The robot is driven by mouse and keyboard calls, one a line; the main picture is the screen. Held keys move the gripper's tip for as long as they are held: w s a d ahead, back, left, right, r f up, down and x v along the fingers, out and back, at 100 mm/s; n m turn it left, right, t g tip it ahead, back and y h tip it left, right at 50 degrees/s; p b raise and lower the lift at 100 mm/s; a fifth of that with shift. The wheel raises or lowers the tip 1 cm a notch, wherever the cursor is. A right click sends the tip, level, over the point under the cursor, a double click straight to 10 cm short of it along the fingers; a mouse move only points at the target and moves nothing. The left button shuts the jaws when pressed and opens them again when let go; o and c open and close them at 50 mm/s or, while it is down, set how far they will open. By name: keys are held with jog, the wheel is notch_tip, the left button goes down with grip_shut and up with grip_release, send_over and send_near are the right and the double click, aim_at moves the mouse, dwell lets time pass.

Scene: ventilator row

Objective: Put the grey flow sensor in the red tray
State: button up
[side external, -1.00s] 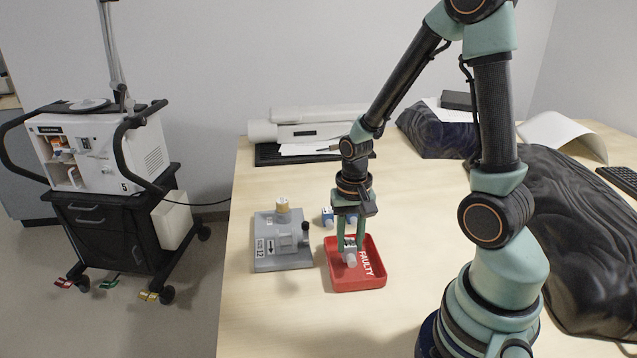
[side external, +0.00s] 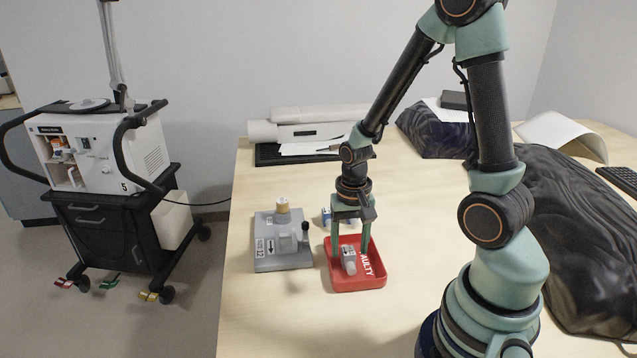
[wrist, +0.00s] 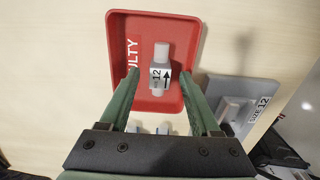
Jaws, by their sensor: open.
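The grey flow sensor (side external: 348,259) lies inside the red tray (side external: 374,281). In the wrist view the sensor (wrist: 160,72) shows a label with "12" and an arrow, and it rests on the floor of the tray (wrist: 119,25), beside the white lettering. My gripper (side external: 350,252) is open above the tray, with its fingers apart on either side of the sensor. In the wrist view my gripper (wrist: 163,85) has a clear gap between each finger and the sensor.
A grey block (side external: 284,262) marked 12 with a beige-capped post stands left of the tray. A blue and white part (side external: 327,217) sits behind the tray, partly hidden by my gripper. Bare table lies in front. A ventilator cart (side external: 110,220) stands off the table at left.

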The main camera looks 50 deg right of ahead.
aim_at(348, 253)
notch_tip(348, 253, up, 13)
jog(key=a+r+n+t, duration=0.5)
jog(key=a+r+n, duration=0.3)
jog(key=n, duration=0.1)
jog(key=shift+t, duration=0.3)
